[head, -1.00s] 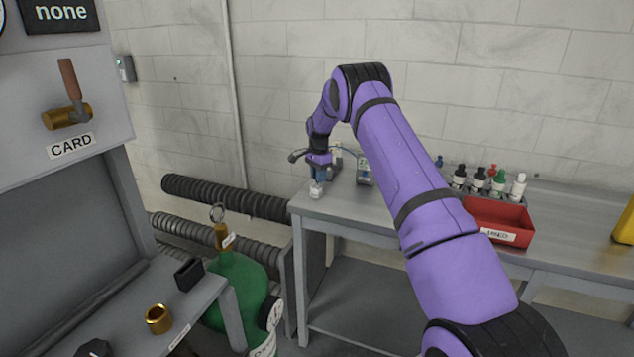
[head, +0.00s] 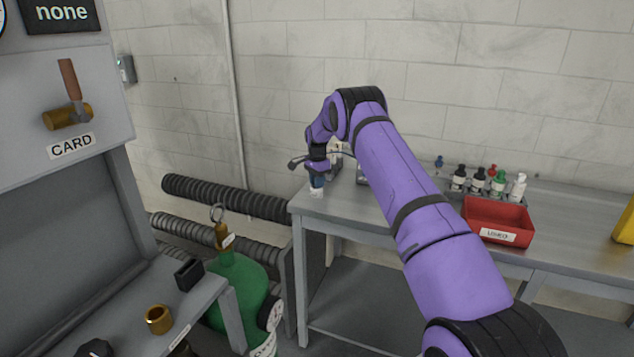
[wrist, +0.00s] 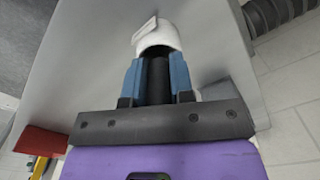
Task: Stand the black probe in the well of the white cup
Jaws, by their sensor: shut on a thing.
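My gripper (head: 317,181) is at the near left corner of the bench, pointing down just over the white cup (head: 316,193). In the wrist view its blue fingers (wrist: 158,80) are shut on the black probe (wrist: 157,82), which lies between them. The white cup (wrist: 158,37) stands right past the fingertips, with a small tab on its side. The probe's far end meets the cup's opening in this view. The cup's rim and the probe's tip are hidden, so I cannot tell how deep the tip sits.
The grey bench (head: 345,205) has its left edge close to the cup. A red bin (head: 497,222) and several small bottles (head: 480,180) stand farther right. A green cylinder (head: 240,283) stands on the floor left of the bench.

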